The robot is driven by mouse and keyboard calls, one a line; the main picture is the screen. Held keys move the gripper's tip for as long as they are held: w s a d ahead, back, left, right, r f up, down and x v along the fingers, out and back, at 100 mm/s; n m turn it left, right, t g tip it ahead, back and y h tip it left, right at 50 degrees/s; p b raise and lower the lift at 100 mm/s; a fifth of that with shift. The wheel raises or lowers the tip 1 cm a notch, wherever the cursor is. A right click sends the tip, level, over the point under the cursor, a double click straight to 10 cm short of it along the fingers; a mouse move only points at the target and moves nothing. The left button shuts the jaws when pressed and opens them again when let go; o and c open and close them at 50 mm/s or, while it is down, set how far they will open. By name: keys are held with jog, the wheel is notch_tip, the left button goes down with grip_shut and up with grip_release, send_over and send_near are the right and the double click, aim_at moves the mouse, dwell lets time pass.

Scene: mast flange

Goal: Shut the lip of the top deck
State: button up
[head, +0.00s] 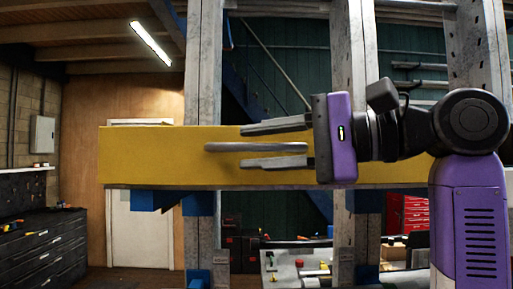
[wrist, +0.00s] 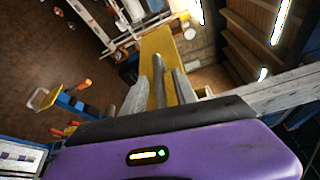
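The top deck's front shows as a long yellow panel (head: 150,155) across the head view, probably the lip. It shows in the wrist view (wrist: 157,42) beyond my fingers. A grey bar handle (head: 222,147) lies level along its face. My gripper (head: 243,147), purple with grey fingers, reaches in from the right. It is open, one finger above the bar and one below, with gaps on both sides in the head view. In the wrist view the bar (wrist: 159,72) lies between the two fingers (wrist: 161,82). Contact with the bar is not visible.
Grey steel uprights (head: 203,70) stand behind and beside the panel. Blue brackets (head: 198,203) sit under it. A dark tool cabinet (head: 40,250) is at the left, and a red drawer chest (head: 408,213) stands low at the right. Open floor shows in the wrist view.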

jog(key=b+v, duration=0.2)
jog(key=v, duration=0.5)
jog(key=shift+d, duration=0.15)
dwell(0.3)
